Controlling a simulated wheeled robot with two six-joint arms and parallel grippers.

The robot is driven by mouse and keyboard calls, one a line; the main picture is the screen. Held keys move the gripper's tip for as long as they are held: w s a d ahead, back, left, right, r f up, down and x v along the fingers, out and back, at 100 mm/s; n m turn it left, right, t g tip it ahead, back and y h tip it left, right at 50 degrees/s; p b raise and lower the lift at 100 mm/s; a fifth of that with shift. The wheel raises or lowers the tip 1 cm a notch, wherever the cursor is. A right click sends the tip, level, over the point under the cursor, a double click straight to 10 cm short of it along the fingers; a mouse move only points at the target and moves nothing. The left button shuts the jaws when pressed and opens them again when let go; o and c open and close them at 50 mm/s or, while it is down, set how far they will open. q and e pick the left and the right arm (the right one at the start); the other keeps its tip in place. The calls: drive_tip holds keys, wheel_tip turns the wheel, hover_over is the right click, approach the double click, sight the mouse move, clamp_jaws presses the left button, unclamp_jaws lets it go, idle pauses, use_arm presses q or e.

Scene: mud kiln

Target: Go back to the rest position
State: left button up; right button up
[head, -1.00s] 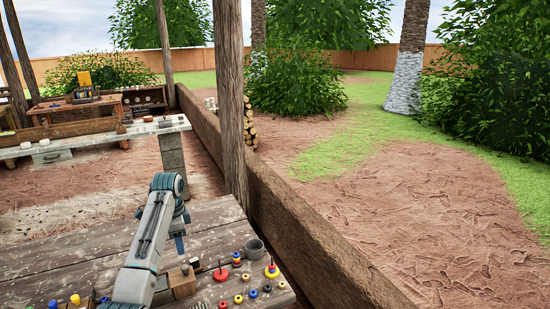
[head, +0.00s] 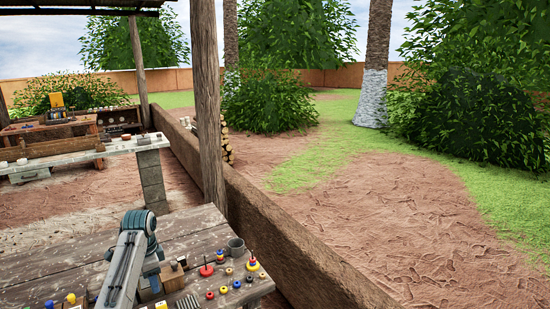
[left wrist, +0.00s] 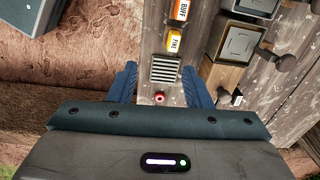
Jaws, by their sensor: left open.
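My left arm comes in at the lower left of the head view, over the weathered wooden table (head: 185,232). My left gripper (head: 154,284) is mostly hidden there behind its own arm. In the left wrist view its two blue fingers stand wide apart, and the gripper (left wrist: 160,86) is open with nothing held. Beyond and between the fingers, a slotted metal block (left wrist: 165,69) and a small red-topped piece (left wrist: 159,98) lie on the table. My right gripper is in neither view.
Orange-labelled containers (left wrist: 180,10) show in the wrist view. A wooden post (head: 207,110) and mud wall (head: 290,242) stand beyond the table.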

use_arm(q)
drive_tip(key=s+d+f+n+t, duration=0.1)
drive_tip(key=s+d+f+n, duration=0.1)
drive_tip(key=s+f, duration=0.65)
drive_tip(key=s+d+f+n, duration=0.2)
drive_tip(key=s+f, duration=0.4)
drive_tip(key=s, duration=0.5)
drive_tip(key=s+d+r+n+t, duration=0.1)
drive_tip(key=s+d+r+n, duration=0.1)
drive_tip(key=s, duration=0.7)
drive_tip(key=s+d+r+n+t, duration=0.1)
drive_tip(key=s+n, duration=0.1)
drive_tip(key=s, duration=0.6)
drive_tip(key=s+d+r+n+t, duration=0.1)
drive_tip(key=s+d+r+n, duration=0.1)
drive_tip(key=s, duration=0.7)
drive_tip(key=a+f+g, duration=0.2)
drive_tip(key=a+f, duration=0.1)
drive_tip(key=f, duration=2.8)
drive_tip(key=s+a+f+g, duration=0.1)
drive_tip(key=s+f, duration=1.7)
drive_tip(key=f, duration=0.1)
drive_tip(key=shift+s+a+n+y, duration=0.15)
drive_tip(key=shift+a+n+y, duration=0.1)
drive_tip(key=shift+n+y, duration=0.05)
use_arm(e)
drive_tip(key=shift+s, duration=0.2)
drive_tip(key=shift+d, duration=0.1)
